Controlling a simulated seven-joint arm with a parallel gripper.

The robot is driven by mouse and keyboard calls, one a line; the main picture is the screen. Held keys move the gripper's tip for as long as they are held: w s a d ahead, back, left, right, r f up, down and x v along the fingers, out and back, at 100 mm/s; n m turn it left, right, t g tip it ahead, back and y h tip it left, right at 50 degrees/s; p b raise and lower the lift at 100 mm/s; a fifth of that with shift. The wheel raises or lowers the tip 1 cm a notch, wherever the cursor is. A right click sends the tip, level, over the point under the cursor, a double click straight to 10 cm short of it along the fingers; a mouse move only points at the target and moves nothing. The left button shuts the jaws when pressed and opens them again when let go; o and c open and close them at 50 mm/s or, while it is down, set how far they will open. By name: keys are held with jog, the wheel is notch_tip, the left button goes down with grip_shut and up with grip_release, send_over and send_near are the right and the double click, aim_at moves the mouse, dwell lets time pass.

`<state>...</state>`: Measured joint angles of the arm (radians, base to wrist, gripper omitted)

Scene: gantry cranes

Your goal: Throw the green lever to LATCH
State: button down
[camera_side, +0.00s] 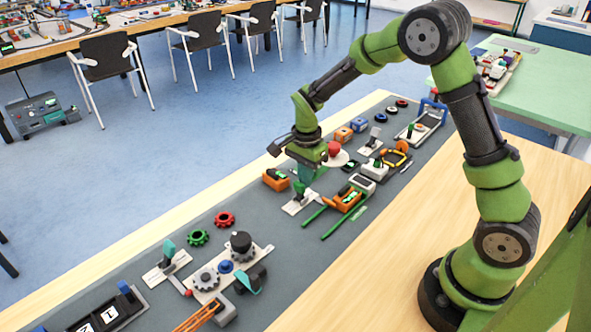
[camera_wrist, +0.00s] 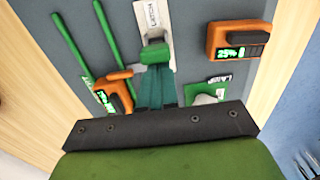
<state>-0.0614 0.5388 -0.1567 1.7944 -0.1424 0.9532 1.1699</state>
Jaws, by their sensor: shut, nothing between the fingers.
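The green lever (camera_side: 300,188) stands on a white plate (camera_side: 294,209) on the grey mat, below my gripper. In the wrist view its green handle (camera_wrist: 155,52) is just ahead of my fingertips, and the white plate (camera_wrist: 152,15) behind it carries the word LATCH. My gripper (camera_side: 303,178) has its teal fingers shut with nothing between them. In the wrist view the fingertips (camera_wrist: 156,70) are right at the near side of the handle. I cannot tell whether they touch it. The lever's base is partly hidden by the handle and fingers.
An orange device with a green display (camera_wrist: 240,40) lies right of the plate in the wrist view. An orange clamp-shaped tool (camera_wrist: 112,95) and green rods (camera_wrist: 75,45) lie left.

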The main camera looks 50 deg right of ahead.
jog(key=shift+a, duration=0.15)
jog(key=shift+d+r, duration=0.1)
jog(key=shift+d, duration=0.55)
notch_tip(320, 180, up, 7)
dwell(0.4)
dwell(0.4)
